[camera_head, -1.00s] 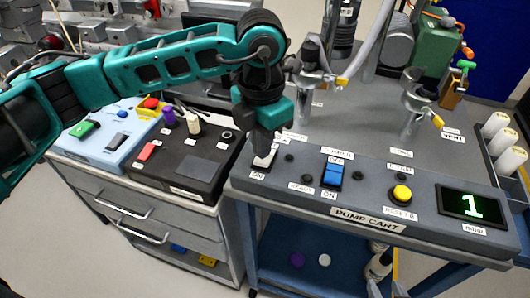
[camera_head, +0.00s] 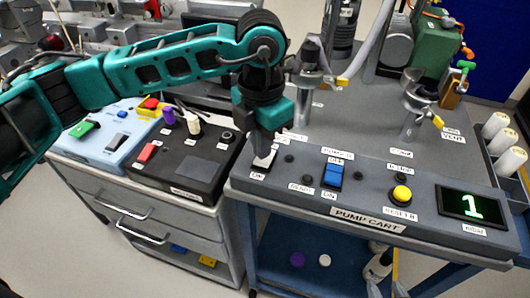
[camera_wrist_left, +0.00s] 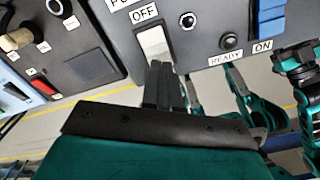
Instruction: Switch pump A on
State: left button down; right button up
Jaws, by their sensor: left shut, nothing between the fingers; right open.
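The white rocker switch (camera_head: 264,160) sits at the left end of the sloped pump cart panel (camera_head: 290,191), with an ON label below it. In the left wrist view the rocker (camera_wrist_left: 154,43) shows below an OFF label (camera_wrist_left: 143,14). My left gripper (camera_head: 266,149) is shut and empty, pointing down at the switch and hiding its upper part in the head view. Its dark fingertips (camera_wrist_left: 163,68) overlap the lower end of the rocker; I cannot tell whether they touch.
A blue rocker (camera_head: 332,175), dark READY lamp (camera_head: 307,181), yellow button (camera_head: 401,194) and display reading 1 (camera_head: 471,205) share the panel. A black control box (camera_head: 190,165) stands to the left. Clamps and hoses rise from the cart top behind.

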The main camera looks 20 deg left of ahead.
pick_arm(q)
jog(key=shift+f+b, duration=0.95)
jog(key=shift+f, duration=0.1)
dwell(0.9)
jog(key=shift+r+p, duration=2)
jog(key=shift+r, duration=1.6)
jog(key=shift+f, duration=0.1)
